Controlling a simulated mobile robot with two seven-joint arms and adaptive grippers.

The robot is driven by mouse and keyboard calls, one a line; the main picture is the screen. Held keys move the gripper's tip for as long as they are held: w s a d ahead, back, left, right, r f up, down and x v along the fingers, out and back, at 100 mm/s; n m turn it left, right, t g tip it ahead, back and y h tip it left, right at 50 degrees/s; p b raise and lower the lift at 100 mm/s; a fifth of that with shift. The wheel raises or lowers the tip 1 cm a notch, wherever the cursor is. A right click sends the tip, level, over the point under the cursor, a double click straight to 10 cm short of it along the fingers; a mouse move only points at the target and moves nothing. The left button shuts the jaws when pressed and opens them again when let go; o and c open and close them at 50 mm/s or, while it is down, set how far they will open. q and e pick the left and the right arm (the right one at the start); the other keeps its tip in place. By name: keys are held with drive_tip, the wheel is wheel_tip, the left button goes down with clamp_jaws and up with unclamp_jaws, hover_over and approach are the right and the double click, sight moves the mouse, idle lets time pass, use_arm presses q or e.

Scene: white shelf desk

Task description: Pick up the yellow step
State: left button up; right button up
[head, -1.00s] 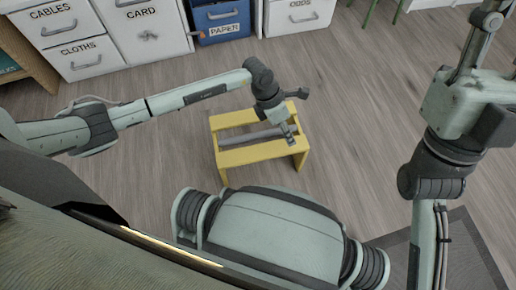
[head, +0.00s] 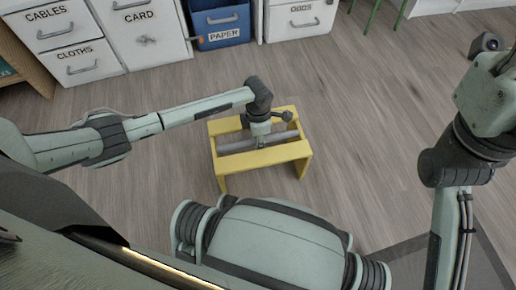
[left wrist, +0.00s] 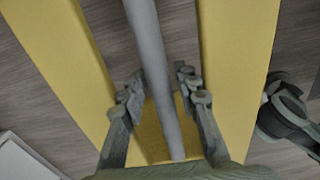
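The yellow step (head: 272,157) stands upright on the floor in the middle of the head view, with two yellow top planks and a grey bar (head: 236,146) running between them. My left gripper (head: 262,143) points down at the middle of the bar. In the left wrist view its two fingers (left wrist: 160,88) are apart, one on each side of the grey bar (left wrist: 150,45), with gaps between bar and fingers. The yellow planks (left wrist: 236,70) lie outside the fingers. My right arm is at the right of the head view; its gripper cannot be made out.
White drawers (head: 146,34) and a blue paper drawer (head: 221,22) stand along the back, behind the step. Green legs (head: 402,14) show at the top right. The wooden floor (head: 370,110) around the step is clear. A dark mat (head: 480,262) lies at the lower right.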

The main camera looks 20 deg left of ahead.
use_arm(q)
clamp_jaws()
